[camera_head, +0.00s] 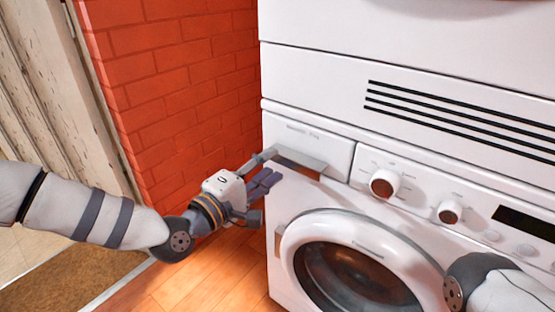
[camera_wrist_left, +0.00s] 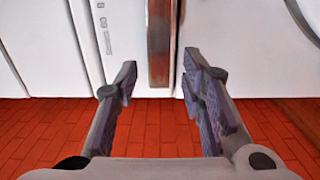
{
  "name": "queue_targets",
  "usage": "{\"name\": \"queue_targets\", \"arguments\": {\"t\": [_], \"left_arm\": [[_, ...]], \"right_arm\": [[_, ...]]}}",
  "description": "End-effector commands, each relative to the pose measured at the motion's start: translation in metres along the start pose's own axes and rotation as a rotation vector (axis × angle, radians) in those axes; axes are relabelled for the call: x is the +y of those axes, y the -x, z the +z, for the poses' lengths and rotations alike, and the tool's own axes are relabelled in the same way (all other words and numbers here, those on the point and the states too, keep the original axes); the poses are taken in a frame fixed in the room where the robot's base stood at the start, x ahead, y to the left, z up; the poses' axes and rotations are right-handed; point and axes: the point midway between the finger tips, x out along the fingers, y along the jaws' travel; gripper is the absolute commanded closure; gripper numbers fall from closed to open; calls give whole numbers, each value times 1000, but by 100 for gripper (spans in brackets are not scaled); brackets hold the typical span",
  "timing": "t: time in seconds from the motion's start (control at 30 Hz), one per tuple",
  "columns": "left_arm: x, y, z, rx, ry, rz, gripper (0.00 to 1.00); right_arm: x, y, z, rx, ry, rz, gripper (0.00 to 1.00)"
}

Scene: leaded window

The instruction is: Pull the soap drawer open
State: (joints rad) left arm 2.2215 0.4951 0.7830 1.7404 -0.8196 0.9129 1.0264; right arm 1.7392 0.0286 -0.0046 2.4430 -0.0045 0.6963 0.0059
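The soap drawer (camera_head: 315,143) is the white panel at the upper left of the washing machine's front, and it looks flush with the front. Its handle (camera_head: 305,160) is a strip along the lower edge, dark brown in the left wrist view (camera_wrist_left: 160,45). My left gripper (camera_head: 270,166) is at the handle's left end. It is open, one finger above the handle and one below. In the left wrist view my left gripper (camera_wrist_left: 160,72) has its fingertips on either side of the strip, with gaps. Whether the fingers touch the machine I cannot tell. My right gripper is out of view.
Two control knobs (camera_head: 384,183) sit right of the drawer. The round door (camera_head: 350,275) is below, with my right arm in front at the lower right. A red brick wall (camera_head: 185,80) stands left of the machine. Wooden floor (camera_head: 215,275) lies free below my left gripper.

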Motion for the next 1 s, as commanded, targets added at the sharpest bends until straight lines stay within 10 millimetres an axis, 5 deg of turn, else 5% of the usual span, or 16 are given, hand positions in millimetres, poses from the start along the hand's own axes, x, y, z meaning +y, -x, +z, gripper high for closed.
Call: {"name": "queue_targets", "arguments": {"t": [0.2, 0.5, 0.7, 1.0], "left_arm": [[-1, -33, 0, 0, 0, -1, 63], [-1, -38, 0, 0, 1, -3, 63], [-1, -38, 0, 0, 0, -4, 100], [-1, -29, 0, 1, 0, -7, 100]], "right_arm": [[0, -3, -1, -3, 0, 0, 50], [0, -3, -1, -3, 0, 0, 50], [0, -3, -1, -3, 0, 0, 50], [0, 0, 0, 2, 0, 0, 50]]}}
